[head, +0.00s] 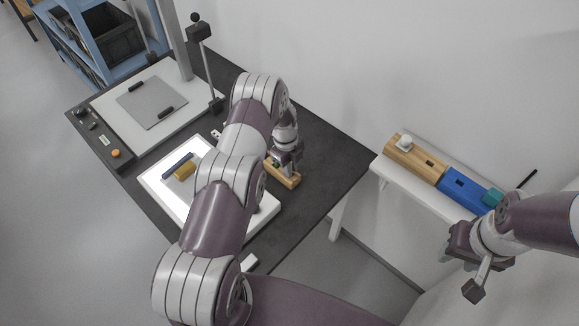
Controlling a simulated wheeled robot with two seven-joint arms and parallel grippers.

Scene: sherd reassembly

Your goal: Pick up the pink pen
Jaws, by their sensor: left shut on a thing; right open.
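I cannot make out a pink pen in the head view. My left gripper (281,166) points down at the wooden block (287,179) on the dark table, at the right edge of the light panel. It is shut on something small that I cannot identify. A small green spot shows beside the fingers. My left arm hides part of the panel and table. My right gripper (461,272) is open and apparently empty at the lower right, in front of the white shelf.
The lit white panel (158,184) bears a dark blue bar (178,165) and an ochre piece (185,172). A stand with a grey plate (152,103) is at the back left. The white shelf (398,176) holds a wooden block (415,160) and a blue block (462,188).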

